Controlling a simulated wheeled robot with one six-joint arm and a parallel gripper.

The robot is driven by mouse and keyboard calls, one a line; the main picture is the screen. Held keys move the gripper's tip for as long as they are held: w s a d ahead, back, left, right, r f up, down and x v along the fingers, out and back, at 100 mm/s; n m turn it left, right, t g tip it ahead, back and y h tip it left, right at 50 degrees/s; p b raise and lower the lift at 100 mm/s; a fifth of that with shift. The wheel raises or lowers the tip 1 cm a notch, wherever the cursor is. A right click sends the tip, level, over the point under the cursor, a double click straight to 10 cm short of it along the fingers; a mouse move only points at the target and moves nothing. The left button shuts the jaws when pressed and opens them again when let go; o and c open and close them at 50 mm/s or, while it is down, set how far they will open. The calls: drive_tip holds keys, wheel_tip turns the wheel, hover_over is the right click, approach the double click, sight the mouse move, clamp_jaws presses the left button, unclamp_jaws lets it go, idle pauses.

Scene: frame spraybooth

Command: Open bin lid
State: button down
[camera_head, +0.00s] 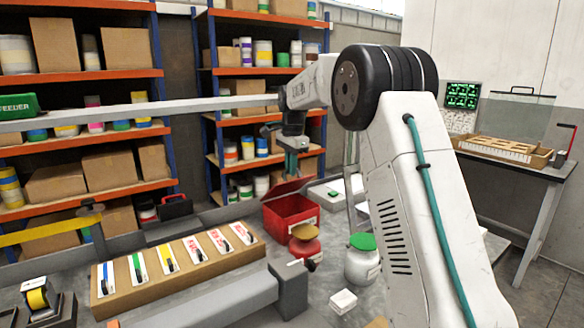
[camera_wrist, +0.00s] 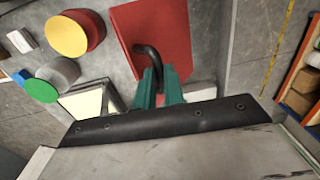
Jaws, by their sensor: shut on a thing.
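The red bin (camera_head: 292,218) stands on the bench in the middle of the head view. Its red lid (camera_head: 287,188) looks tilted up at the back, with a dark red area in front of it. In the wrist view the lid (camera_wrist: 150,30) is a flat red panel with a black curved handle (camera_wrist: 148,54). My gripper (camera_head: 292,168) is above the lid in the head view. In the wrist view its green fingers (camera_wrist: 160,84) are closed around the lower end of the handle. The exact grip contact is partly hidden by the fingers.
A red pot with a yellow lid (camera_head: 304,236) and a white pot with a green lid (camera_head: 362,260) stand in front and to the right. A wooden tray with coloured cards (camera_head: 180,265) lies to the left. Shelves (camera_head: 262,70) stand behind.

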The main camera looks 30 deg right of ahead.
drive_tip(key=shift+f, duration=0.35)
drive_tip(key=c, duration=1.5)
unclamp_jaws()
drive_tip(key=shift+w+a+f, duration=0.1)
drive_tip(key=shift+w, duration=0.15)
drive_tip(key=shift+s+r, duration=0.15)
drive_tip(key=shift+r, duration=1.9)
drive_tip(key=shift+s+r, duration=0.15)
drive_tip(key=shift+r, duration=1.85)
drive_tip(key=shift+s, duration=0.2)
clamp_jaws()
drive_tip(key=m+t, duration=0.2)
drive_tip(key=m, duration=0.7)
approach(300, 179)
drive_tip(key=v, duration=0.2)
drive_tip(key=s+m+t, duration=0.3)
drive_tip(key=s+m, duration=0.3)
drive_tip(key=m, duration=0.3)
drive_tip(key=shift+y, duration=0.3)
drive_tip(key=shift+w+f, duration=2.05)
drive_tip(key=shift+w, duration=0.2)
drive_tip(key=shift+w+f, duration=2.05)
drive_tip(key=shift+w, duration=0.15)
